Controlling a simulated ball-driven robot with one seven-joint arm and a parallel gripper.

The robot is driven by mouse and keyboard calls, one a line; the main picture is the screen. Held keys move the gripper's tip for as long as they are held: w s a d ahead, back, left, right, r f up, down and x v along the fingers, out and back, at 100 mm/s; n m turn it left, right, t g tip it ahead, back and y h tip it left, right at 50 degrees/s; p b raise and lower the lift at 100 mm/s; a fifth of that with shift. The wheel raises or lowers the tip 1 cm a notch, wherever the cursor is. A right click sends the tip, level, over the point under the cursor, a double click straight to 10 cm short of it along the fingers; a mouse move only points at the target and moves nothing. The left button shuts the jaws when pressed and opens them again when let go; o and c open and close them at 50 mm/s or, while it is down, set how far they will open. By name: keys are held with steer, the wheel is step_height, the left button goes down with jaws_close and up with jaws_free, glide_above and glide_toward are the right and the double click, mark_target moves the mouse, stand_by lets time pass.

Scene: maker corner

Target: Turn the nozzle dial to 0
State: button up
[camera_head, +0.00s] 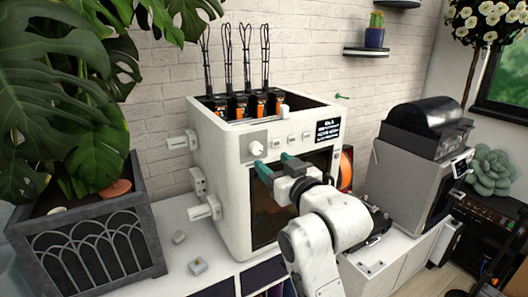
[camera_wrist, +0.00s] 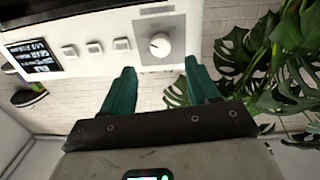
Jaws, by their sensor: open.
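The nozzle dial appears to be the round white knob (camera_head: 256,149) at the left of the white printer's (camera_head: 222,165) front panel. In the wrist view the knob (camera_wrist: 160,45) sits on a grey plate, with a small mark on its face; I cannot read its setting. My gripper (camera_head: 274,165) is open and empty in front of the panel, just below the knob and slightly to its right. In the wrist view the teal fingertips (camera_wrist: 160,66) are spread on either side of the knob's line, apart from it.
Three square buttons (camera_wrist: 94,47) and a dark display (camera_head: 334,132) are beside the knob. A leafy plant in a grey planter (camera_head: 85,250) stands left. A grey machine (camera_head: 405,180) stands right. Small loose pieces (camera_head: 198,266) lie on the white counter at front left.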

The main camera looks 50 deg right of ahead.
mark_target(258, 150)
steer(key=p+x, duration=0.1)
steer(key=x, duration=0.6)
steer(key=c, duration=1)
steer(key=shift+c, duration=0.2)
